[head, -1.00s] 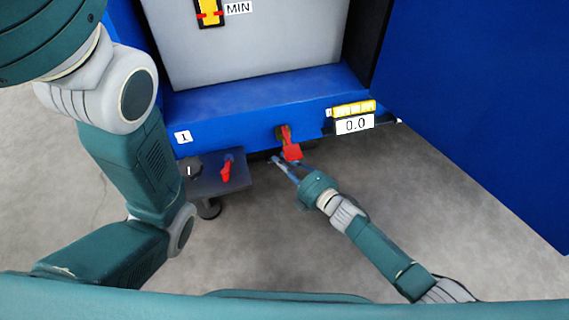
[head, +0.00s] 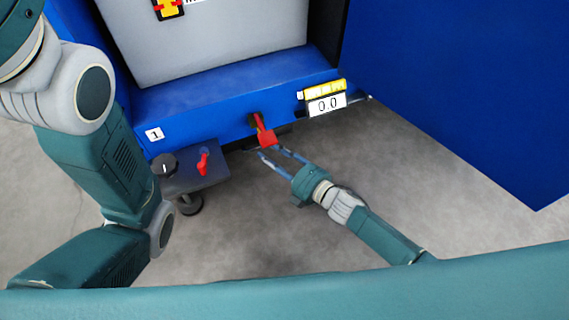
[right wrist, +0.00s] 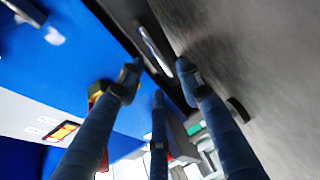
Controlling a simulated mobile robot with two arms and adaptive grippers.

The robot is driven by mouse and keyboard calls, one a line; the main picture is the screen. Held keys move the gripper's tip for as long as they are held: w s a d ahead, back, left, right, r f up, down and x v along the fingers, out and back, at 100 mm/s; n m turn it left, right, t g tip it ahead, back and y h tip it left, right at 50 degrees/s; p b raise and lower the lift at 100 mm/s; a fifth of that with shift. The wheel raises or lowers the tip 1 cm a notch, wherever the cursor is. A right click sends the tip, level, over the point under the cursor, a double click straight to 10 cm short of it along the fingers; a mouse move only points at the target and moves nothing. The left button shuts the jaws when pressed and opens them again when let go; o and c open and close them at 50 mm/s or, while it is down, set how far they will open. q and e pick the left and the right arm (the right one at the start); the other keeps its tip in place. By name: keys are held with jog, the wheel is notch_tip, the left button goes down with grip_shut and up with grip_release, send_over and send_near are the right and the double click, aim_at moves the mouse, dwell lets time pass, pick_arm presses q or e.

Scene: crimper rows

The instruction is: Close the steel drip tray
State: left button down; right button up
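My right gripper (head: 275,154) is open, with its fingers apart, low in front of the blue machine's lower front edge. In the right wrist view the open fingers (right wrist: 160,72) point at a slim bright metal bar (right wrist: 156,48) on a dark strip under the blue body. The bar lies just beyond the fingertips, with no clear contact. It looks like part of the steel drip tray, but I cannot be sure. In the head view the tray is mostly hidden under the machine's edge. My left arm shows at the left; its gripper is out of view.
A red-handled valve (head: 266,136) hangs just above my right gripper. A small grey shelf (head: 212,174) with a black knob (head: 164,166) and red lever (head: 203,163) juts out at left. A blue panel (head: 450,90) stands at right. The grey floor in front is clear.

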jog(key=v, duration=0.6)
dwell(0.4)
